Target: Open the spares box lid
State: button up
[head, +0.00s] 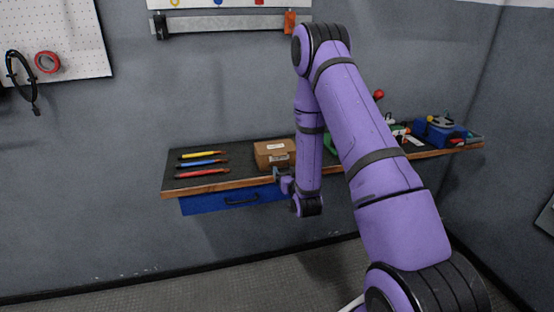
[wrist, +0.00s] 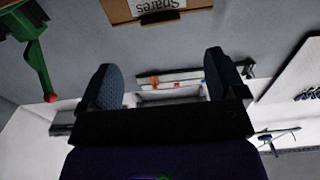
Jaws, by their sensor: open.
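The spares box (head: 274,152) is a brown cardboard box with white labels, standing on the wall shelf. Its lid looks closed in the head view. In the wrist view the box (wrist: 120,14) shows at the top edge, with its "Spares" label upside down and most of it cut off by the frame. My gripper (head: 284,178) is low at the front of the box, by the shelf edge, partly hidden by my arm. In the wrist view my gripper (wrist: 164,76) has its two fingers wide apart with nothing between them. Whether it touches the box cannot be told.
The dark shelf (head: 185,182) has a wooden front edge and a blue drawer (head: 225,201) beneath it. Several coloured tools (head: 203,162) lie left of the box. A green tool with a red knob (wrist: 36,60) stands beside the box. A blue item (head: 437,132) sits at the right end.

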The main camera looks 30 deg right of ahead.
aim_at(281, 156)
jog(key=x, duration=1)
